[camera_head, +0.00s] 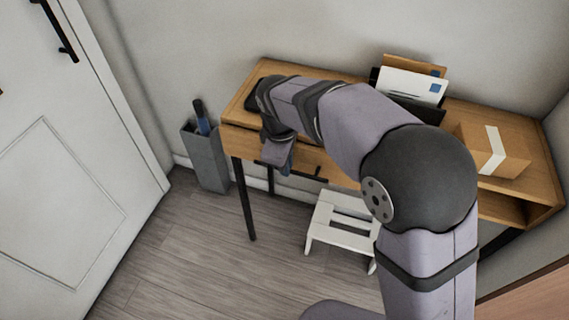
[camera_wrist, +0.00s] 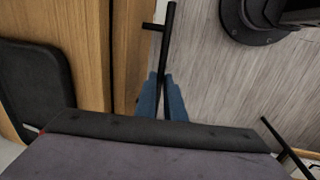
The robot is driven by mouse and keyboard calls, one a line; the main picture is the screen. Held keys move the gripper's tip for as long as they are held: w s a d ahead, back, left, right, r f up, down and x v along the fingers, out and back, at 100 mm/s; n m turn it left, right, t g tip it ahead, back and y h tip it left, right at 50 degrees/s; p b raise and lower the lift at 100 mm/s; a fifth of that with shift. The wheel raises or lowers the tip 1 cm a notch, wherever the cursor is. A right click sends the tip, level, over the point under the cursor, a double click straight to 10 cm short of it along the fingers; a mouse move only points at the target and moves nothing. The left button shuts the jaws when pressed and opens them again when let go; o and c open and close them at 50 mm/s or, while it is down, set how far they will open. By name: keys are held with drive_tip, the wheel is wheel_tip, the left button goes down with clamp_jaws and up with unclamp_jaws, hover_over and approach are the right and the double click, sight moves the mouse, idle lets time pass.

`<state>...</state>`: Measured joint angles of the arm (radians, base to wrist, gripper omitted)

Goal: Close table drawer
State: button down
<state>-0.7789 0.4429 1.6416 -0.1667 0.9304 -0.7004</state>
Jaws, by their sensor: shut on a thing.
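The wooden table (camera_head: 240,105) stands against the wall on dark legs. Its drawer front (camera_head: 310,158) is below the top on the near side, partly hidden by my arm; how far it stands out is hard to tell. A black bar handle (camera_head: 318,177) is on the drawer front. In the wrist view, the handle (camera_wrist: 168,40) runs between the blue fingers of my gripper (camera_wrist: 163,92), which is shut on it. A dark line separates the table top (camera_wrist: 75,40) from the wood strip beside the handle (camera_wrist: 131,50). My gripper also shows in the head view (camera_head: 287,168).
A letter holder with envelopes (camera_head: 413,85) and a taped cardboard box (camera_head: 485,155) are on the table. A white step stool (camera_head: 340,235) stands in front. A grey bin (camera_head: 207,160) is left of the table, near the white door (camera_head: 70,180). Floor at lower left is clear.

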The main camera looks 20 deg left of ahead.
drive_tip(key=shift+w+r, duration=0.15)
drive_tip(key=shift+w, duration=0.1)
drive_tip(key=c, duration=1.8)
unclamp_jaws()
drive_tip(key=shift+c, duration=0.2)
wheel_tip(320, 180, up, 7)
drive_tip(key=s+p, duration=0.1)
drive_tip(key=shift+s, duration=0.25)
